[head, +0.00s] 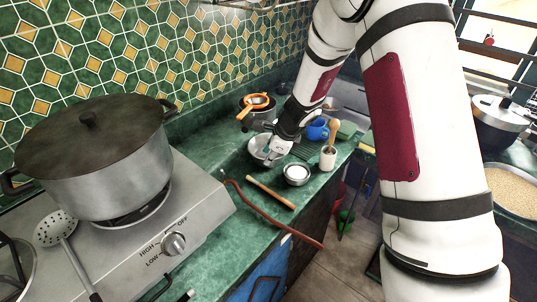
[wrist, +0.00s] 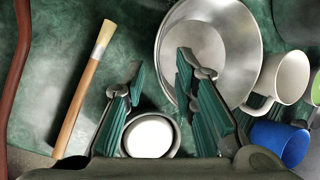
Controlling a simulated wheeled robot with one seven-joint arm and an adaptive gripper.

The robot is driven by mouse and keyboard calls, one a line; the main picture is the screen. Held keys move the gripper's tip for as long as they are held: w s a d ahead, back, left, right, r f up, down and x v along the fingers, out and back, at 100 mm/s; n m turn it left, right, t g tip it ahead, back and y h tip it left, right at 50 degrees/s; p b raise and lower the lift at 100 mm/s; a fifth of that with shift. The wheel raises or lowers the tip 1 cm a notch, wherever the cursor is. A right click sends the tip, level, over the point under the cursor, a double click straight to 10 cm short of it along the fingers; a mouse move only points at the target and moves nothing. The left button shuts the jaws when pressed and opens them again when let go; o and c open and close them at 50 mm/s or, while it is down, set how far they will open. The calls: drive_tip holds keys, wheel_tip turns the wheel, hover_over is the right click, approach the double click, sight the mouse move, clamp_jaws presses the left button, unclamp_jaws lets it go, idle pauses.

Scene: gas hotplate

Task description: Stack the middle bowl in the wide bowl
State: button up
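The wide bowl (wrist: 240,40) is a large shiny metal bowl on the green counter; in the head view it (head: 254,148) is partly covered by my gripper. A smaller metal bowl (head: 297,181) with a white round inside stands to its right and nearer; I take it as the middle bowl. In the wrist view this smaller bowl (wrist: 173,150) is at the bottom, partly hidden behind my gripper's body. My gripper (wrist: 161,72) is open and empty, its fingers spread, with the right finger overlapping the wide bowl's edge. I cannot tell its height above the bowls.
A wooden-handled brush (head: 270,192) and a curved brown-red stick (head: 265,210) lie left of the bowls. A white cup (wrist: 280,77) and blue mug (wrist: 280,142) are to the right. A utensil holder (head: 327,160) stands near. A big pot (head: 95,170) sits on the hotplate.

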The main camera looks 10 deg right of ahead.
drive_tip(key=shift+x, duration=2.6)
drive_tip(key=shift+d, duration=0.1)
clamp_jaws()
